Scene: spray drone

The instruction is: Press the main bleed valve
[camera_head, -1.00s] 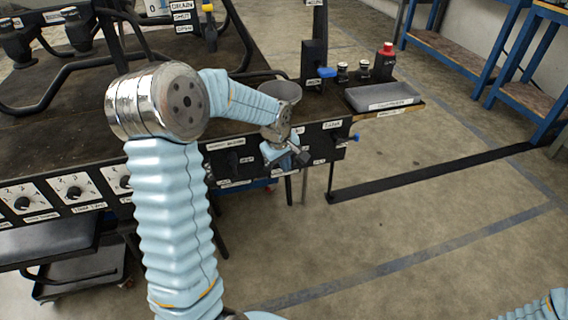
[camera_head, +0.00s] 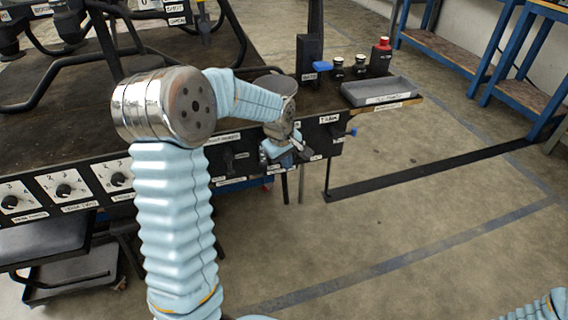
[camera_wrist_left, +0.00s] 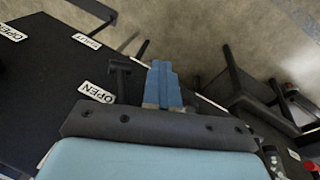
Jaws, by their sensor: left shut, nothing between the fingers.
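My left gripper (camera_head: 298,147) is shut and empty, in front of the black front panel of the bench (camera_head: 245,155), near its right end. In the head view another black handle (camera_head: 228,158) sits left of the gripper. The labels are too small to tell which one is the main bleed valve. My right gripper is out of view.
A blue handle (camera_head: 351,132) sticks out at the panel's right end. Dials (camera_head: 64,190) line the left front. Floor on the right is open.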

